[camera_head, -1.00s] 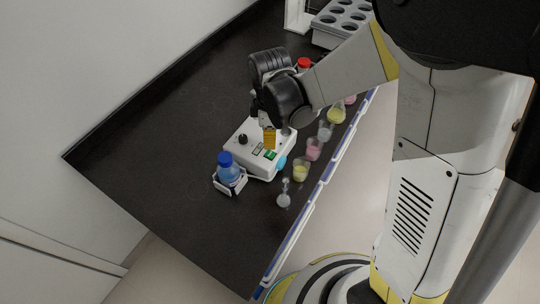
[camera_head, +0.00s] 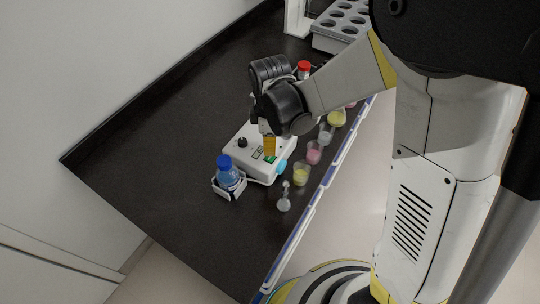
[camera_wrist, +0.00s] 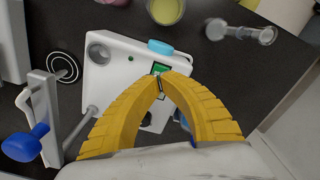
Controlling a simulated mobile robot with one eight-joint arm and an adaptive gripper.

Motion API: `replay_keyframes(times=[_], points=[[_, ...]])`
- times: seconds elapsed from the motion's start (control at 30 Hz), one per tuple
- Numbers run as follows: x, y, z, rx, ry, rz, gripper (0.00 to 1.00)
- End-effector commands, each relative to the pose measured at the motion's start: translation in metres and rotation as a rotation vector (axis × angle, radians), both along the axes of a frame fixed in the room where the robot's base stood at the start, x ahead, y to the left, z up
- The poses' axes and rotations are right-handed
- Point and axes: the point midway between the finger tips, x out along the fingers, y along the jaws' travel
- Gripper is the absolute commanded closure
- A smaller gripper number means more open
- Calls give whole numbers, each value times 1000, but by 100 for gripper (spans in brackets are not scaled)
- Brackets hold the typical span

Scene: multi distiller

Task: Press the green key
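The white device (camera_head: 246,160) stands on the dark bench with a black knob on its top. Its green key (camera_head: 271,159) shows just at the tips of my yellow fingers, partly covered by them. In the wrist view the green key (camera_wrist: 160,68) lies just beyond the fingertips, on the white top of the device (camera_wrist: 115,75). My gripper (camera_wrist: 163,80) has its fingertips together with nothing between them. In the head view my gripper (camera_head: 269,154) points down over the key. I cannot tell whether the tips touch it.
A blue-capped bottle (camera_head: 227,173) in a white holder stands left of the device. A small flask (camera_head: 284,202) and beakers of yellow (camera_head: 301,175) and pink (camera_head: 314,154) liquid line the bench's right edge. A grey rack (camera_head: 340,28) stands at the back. The bench's left side is clear.

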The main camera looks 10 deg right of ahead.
Motion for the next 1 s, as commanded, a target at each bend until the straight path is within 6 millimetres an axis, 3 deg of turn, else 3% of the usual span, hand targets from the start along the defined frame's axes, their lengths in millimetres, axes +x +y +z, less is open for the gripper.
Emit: replay_keyframes(times=[1.0], points=[[0, 0, -9, 0, 0, 0, 100]])
